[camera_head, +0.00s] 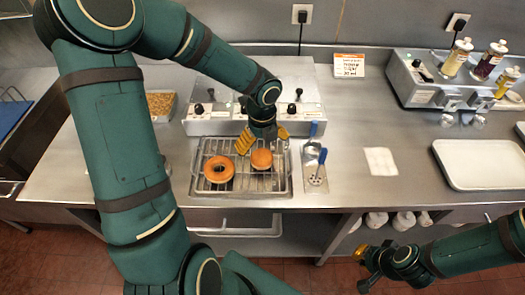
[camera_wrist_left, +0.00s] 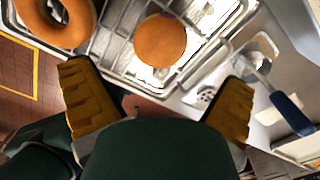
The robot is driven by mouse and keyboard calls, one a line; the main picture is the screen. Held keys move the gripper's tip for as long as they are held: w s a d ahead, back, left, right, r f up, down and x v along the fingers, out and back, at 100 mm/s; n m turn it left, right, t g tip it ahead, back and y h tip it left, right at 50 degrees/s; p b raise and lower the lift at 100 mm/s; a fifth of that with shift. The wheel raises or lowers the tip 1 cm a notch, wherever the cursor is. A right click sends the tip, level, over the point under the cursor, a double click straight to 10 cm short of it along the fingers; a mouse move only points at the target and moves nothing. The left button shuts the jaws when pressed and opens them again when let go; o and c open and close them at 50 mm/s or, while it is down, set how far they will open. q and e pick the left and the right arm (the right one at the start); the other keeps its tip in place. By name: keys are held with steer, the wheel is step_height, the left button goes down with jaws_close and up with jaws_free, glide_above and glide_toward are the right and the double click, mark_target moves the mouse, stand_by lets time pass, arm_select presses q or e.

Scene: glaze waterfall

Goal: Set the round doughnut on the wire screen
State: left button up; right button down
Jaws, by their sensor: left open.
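The round doughnut (camera_head: 261,159), brown with no hole, appears to rest on the right part of the wire screen (camera_head: 238,183). In the left wrist view the round doughnut (camera_wrist_left: 160,40) lies over the bars, beyond the fingertips. A ring doughnut (camera_head: 218,169) sits on the screen to its left; it also shows in the left wrist view (camera_wrist_left: 58,20). My left gripper (camera_head: 264,137) is just behind and above the round doughnut, its yellow fingers (camera_wrist_left: 157,76) spread wide with nothing between them. My right gripper (camera_head: 363,265) is low at the front, away from the counter; its opening is unclear.
A small tray with a ladle and a blue-handled tool (camera_head: 314,180) lies right of the screen. A metal machine (camera_head: 215,115) stands behind it. A white sheet (camera_head: 381,161), a pale tray (camera_head: 480,165) and a bottle unit (camera_head: 450,80) are to the right. Bare counter lies between them.

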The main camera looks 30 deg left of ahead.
mark_target(262, 156)
arm_select(q)
steer(key=shift+r+p, duration=0.35)
steer(key=shift+r, duration=2)
